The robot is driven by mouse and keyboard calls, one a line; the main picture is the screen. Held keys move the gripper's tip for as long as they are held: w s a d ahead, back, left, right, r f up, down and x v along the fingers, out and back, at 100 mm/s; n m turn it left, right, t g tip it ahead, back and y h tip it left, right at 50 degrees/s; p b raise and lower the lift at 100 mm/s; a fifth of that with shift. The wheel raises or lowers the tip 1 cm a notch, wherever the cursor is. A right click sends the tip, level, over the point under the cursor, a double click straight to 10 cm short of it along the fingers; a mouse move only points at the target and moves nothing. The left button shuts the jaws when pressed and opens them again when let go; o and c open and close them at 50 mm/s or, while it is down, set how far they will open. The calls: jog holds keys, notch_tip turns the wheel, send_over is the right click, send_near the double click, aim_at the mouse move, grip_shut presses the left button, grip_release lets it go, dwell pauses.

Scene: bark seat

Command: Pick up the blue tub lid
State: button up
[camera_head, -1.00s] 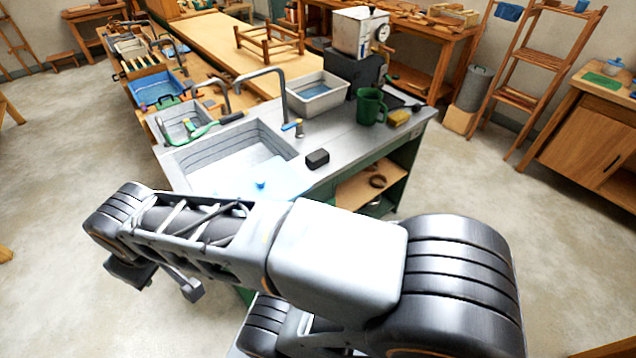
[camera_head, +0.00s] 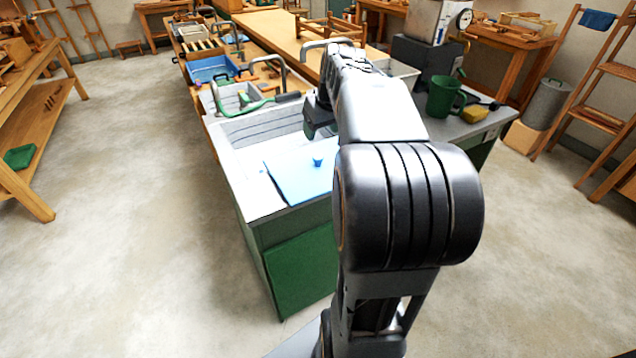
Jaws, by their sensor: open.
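The blue tub lid (camera_head: 298,180) is a flat light-blue panel with a small darker blue knob. It lies at the near front edge of the grey sink counter, partly over the sink, and its right side is hidden behind my arm. My gripper (camera_head: 318,122) shows as a dark shape at the far end of my arm, above the right part of the sink. It is beyond the lid, to its upper right, and apart from it. The fingers are mostly hidden by the arm, and nothing shows held in them.
The sink (camera_head: 262,132) lies behind the lid. A faucet (camera_head: 330,44) stands near my arm's far end. A green mug (camera_head: 443,97) and yellow sponge (camera_head: 476,115) sit on the counter to the right. A blue tub (camera_head: 210,70) stands farther back. The left floor is clear.

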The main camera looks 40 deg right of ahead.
notch_tip(320, 180, down, 3)
jog(key=d, duration=0.2)
jog(key=b, duration=0.1)
send_over(318, 156)
jog(key=s, duration=0.2)
jog(key=f, duration=0.4)
jog(key=shift+s+a+f, duration=0.1)
jog(key=shift+s+f, duration=0.1)
jog(key=shift+f, duration=0.1)
jog(key=shift+x, duration=3.2)
jog(key=shift+c, duration=0.3)
jog(key=c, duration=1)
jog(key=shift+r, duration=0.1)
